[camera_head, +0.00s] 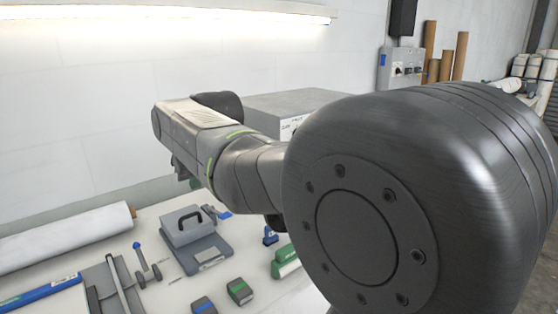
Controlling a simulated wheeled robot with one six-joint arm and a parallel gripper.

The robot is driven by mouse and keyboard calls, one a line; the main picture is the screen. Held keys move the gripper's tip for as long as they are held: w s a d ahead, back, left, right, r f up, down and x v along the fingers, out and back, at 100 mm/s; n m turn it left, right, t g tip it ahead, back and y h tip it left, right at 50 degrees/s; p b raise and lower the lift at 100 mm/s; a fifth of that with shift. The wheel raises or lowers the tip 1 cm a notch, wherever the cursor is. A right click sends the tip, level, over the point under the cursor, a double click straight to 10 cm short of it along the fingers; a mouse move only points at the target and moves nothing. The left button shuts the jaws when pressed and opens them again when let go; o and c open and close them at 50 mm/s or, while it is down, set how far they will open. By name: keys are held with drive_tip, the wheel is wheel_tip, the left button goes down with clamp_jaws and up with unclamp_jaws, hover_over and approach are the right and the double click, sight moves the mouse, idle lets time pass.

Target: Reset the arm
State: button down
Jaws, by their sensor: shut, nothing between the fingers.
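My arm fills the middle and right of the head view, with a large dark rounded joint close to the camera. It reaches away to the left, over the white worktop. At its far end my gripper (182,172) shows small and dark, pointing down above the table, partly hidden by the wrist. It is shut and holds nothing. It hangs apart from the objects below it.
A grey box (290,105) stands behind the arm. A wall backs the table.

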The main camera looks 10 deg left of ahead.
sight(189, 215)
drive_tip(key=x, duration=1.4)
drive_tip(key=shift+r, duration=0.35)
drive_tip(key=shift+w+a+p, duration=0.2)
drive_tip(key=shift+a+p, duration=0.05)
drive_tip(key=shift+p, duration=0.1)
